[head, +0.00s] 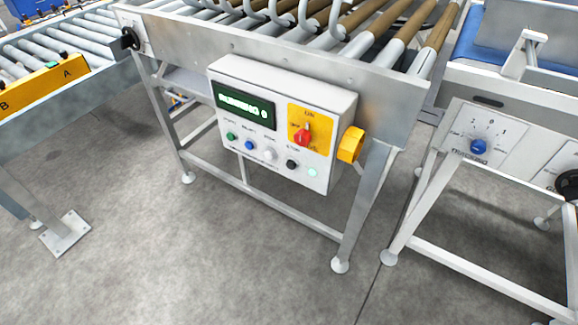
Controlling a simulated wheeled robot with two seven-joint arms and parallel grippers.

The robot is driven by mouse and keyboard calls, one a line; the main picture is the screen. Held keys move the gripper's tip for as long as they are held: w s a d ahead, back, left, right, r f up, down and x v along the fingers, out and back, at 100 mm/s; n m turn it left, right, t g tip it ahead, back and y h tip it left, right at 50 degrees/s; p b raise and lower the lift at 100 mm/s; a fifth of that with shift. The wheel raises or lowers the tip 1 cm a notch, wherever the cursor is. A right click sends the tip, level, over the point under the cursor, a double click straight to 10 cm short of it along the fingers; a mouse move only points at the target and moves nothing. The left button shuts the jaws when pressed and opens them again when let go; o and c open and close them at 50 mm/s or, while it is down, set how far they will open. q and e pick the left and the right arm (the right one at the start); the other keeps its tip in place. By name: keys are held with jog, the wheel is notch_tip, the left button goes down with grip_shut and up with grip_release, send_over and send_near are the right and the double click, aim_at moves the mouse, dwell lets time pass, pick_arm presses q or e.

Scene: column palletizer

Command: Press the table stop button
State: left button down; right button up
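A white control box (262,98) is fixed to the front of the roller table (280,58) in the middle. Its dark screen (245,103) shows green text that seems to read "RUNNING". Below it is a row of small buttons: green (231,136), blue (249,145), white (269,154) and black (291,164). The label above the black button appears to read "STOP"; the other labels are too small to read surely. A pale green, lit-looking button or lamp (312,173) is at the row's right end. Neither of my grippers is in view.
Another panel with a blue knob (479,146) is at right. A roller conveyor (55,50) is at left. The floor in front is clear.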

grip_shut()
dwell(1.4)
